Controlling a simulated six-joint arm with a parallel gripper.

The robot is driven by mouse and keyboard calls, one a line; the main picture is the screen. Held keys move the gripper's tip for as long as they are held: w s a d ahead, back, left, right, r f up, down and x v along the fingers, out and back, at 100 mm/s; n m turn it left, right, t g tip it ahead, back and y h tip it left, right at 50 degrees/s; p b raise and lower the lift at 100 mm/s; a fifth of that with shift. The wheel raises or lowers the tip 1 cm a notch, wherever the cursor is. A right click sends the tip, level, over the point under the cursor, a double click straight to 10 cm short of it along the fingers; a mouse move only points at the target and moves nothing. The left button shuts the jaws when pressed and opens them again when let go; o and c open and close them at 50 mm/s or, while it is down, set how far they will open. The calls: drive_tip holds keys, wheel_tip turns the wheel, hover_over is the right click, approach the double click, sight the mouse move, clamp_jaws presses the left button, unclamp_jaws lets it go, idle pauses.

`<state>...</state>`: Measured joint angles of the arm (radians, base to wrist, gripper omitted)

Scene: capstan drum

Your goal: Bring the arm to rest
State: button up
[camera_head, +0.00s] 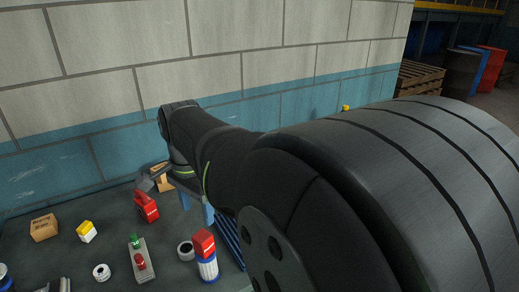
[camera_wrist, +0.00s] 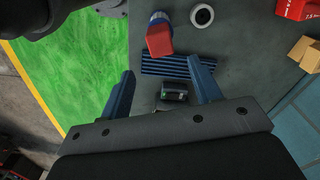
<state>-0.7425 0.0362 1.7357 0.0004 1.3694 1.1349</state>
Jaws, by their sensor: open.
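My gripper (camera_wrist: 160,68) shows two blue fingers spread wide apart in the wrist view, with nothing held between them. Beyond the fingers, a blue ribbed pad (camera_wrist: 178,65) and a small black block (camera_wrist: 174,93) lie on the dark surface, apart from the fingers as far as I can tell. In the head view my arm stretches from the right towards the wall. My gripper (camera_head: 198,215) hangs fingers down at the far end, above the dark work surface. The ribbed pad (camera_head: 229,243) is partly hidden by my arm there.
A red block on a blue-and-white cylinder (camera_head: 207,268) stands near the pad, beside a ring (camera_head: 186,250). A red box (camera_head: 146,207), a cardboard box (camera_head: 43,228) and a tray with red and green parts (camera_head: 139,260) lie left. A block wall (camera_head: 110,80) rises behind.

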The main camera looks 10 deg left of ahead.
sight(202, 235)
drive_tip(key=shift+f, duration=4.15)
drive_tip(key=shift+f, duration=0.1)
drive_tip(key=shift+f, duration=1.65)
wheel_tip(202, 235, up, 4)
drive_tip(key=shift+f, duration=0.2)
drive_tip(key=w+d+r, duration=0.2)
drive_tip(key=d+r, duration=0.5)
drive_tip(key=d, duration=0.4)
drive_tip(key=w+a+f+m, duration=0.6)
drive_tip(key=w+a+f, duration=0.6)
drive_tip(key=w+a, duration=0.2)
drive_tip(key=shift+a+f+m, duration=0.35)
drive_tip(key=shift+a+m, duration=0.05)
drive_tip(key=shift+a, duration=0.85)
